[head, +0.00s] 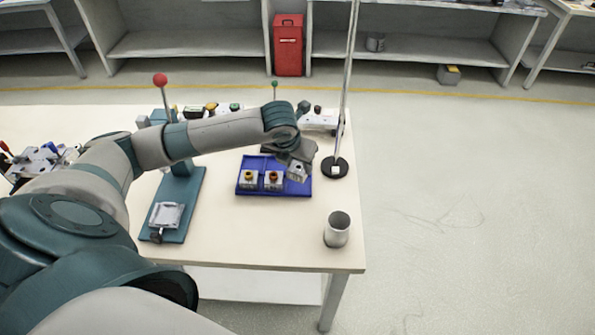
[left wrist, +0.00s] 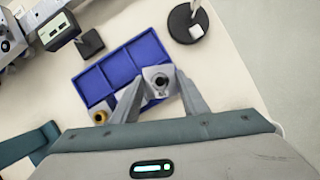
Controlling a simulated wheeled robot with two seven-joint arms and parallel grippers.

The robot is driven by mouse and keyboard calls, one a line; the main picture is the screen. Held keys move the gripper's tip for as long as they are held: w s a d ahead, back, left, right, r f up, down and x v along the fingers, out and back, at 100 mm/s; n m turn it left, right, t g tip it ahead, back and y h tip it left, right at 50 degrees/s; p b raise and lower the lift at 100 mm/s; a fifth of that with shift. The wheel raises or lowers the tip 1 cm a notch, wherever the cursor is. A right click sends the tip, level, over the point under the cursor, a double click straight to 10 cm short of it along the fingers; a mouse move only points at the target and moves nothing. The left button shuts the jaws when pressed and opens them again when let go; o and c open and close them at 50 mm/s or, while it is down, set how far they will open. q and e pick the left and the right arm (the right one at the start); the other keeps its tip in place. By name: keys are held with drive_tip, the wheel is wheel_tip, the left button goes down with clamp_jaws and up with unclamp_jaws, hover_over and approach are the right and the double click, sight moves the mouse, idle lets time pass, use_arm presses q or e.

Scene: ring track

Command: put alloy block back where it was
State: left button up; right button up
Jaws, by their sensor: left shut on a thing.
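The alloy block (head: 297,174) is a small grey block with a dark hole in its top. My left gripper (head: 299,164) is shut on it, at the right end of the blue tray (head: 262,163). In the left wrist view the block (left wrist: 157,76) sits between the fingertips (left wrist: 159,86), over the tray's edge area (left wrist: 122,64). I cannot tell whether it touches the tray floor. Two similar blocks with orange-brown tops, one at left (head: 249,180) and one in the middle (head: 273,180), stand in the tray's front compartments. My right gripper is out of view.
A pole on a round black base (head: 335,168) stands just right of the tray. A metal cup (head: 337,230) is near the table's front right corner. A teal press-like stand (head: 181,200) is left of the tray. Small devices line the back.

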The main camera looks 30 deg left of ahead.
sight(296, 171)
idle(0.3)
use_arm(q)
drive_tip(key=shift+f, duration=0.35)
wheel_tip(296, 171, down, 2)
drive_tip(key=shift+f+p, duration=0.1)
drive_tip(key=shift+p, duration=0.5)
drive_tip(key=shift+f, duration=0.5)
drive_tip(key=shift+f, duration=0.1)
drive_tip(key=o, duration=1)
drive_tip(key=shift+o, duration=0.3)
